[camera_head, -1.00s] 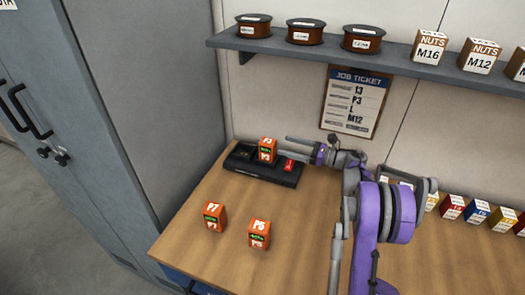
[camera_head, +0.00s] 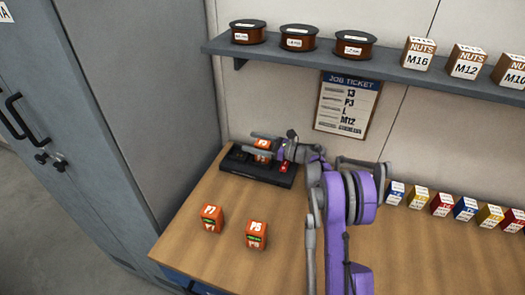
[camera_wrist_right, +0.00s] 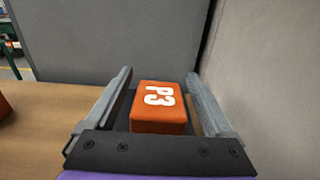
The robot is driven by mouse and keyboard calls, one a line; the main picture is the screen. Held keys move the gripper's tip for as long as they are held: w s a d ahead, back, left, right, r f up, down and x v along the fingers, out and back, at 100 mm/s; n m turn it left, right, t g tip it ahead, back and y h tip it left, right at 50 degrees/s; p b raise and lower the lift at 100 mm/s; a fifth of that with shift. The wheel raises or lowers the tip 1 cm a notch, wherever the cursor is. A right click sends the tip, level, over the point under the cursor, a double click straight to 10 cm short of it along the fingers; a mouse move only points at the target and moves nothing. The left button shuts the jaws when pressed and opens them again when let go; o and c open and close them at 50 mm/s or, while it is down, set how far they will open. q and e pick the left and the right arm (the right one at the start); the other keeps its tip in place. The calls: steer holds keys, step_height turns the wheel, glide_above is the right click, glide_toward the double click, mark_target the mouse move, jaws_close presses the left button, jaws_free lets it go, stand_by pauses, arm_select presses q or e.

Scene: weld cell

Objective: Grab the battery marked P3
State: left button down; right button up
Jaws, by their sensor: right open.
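The orange battery marked P3 (camera_wrist_right: 158,108) stands between the two open fingers of my right gripper (camera_wrist_right: 163,95) in the right wrist view. A gap shows on each side, so the fingers do not appear to press on it. In the head view the battery (camera_head: 263,144) sits on the black charger (camera_head: 240,165) at the back left of the bench. My right gripper (camera_head: 262,145) reaches around it from the right and partly hides it. My left gripper is not in view.
Two other orange batteries, P7 (camera_head: 211,218) and P5 (camera_head: 256,234), stand on the wooden bench (camera_head: 190,245) in front. A grey cabinet (camera_head: 130,100) is at left. A shelf (camera_head: 380,65) and a job ticket (camera_head: 347,103) are behind. Coloured boxes (camera_head: 441,204) line the back right.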

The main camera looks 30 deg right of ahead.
steer(key=shift+s+d, duration=0.1)
steer(key=shift+s, duration=0.05)
steer(key=shift+c, duration=0.3)
steer(key=shift+s, duration=0.1)
steer(key=shift+c, duration=1.3)
jaws_close()
steer(key=shift+r, duration=0.1)
